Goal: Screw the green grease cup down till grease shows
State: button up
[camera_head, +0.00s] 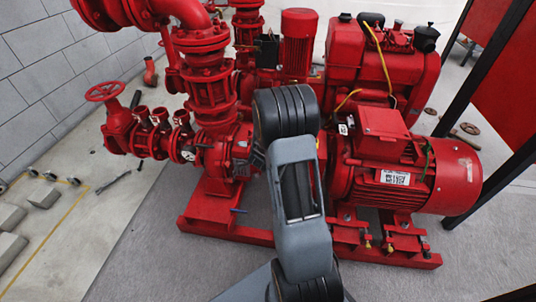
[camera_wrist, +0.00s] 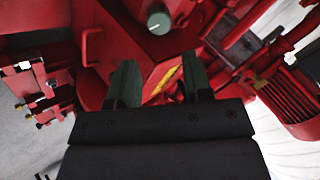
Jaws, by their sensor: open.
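The green grease cup (camera_wrist: 159,22) shows in the wrist view as a round green cap with a pale line on its face. It sits against red pump metal, near the top middle of the picture. My gripper (camera_wrist: 159,63) is open, with its two greenish fingers apart and nothing between them. The cup lies ahead of the fingertips, roughly in line with the gap, and appears clear of both fingers. In the head view I cannot make out the cup, and my arm covers the middle of the pumpset.
The red pumpset (camera_head: 210,200) stands on a red base frame. A red motor (camera_head: 400,185) is at the right, and a valve with a handwheel (camera_head: 105,92) at the left. Red pipes and housings crowd my gripper. Grey floor (camera_head: 160,255) is open in front.

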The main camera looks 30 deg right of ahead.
jog(key=shift+p+v, duration=0.4)
jog(key=shift+v, duration=1.3)
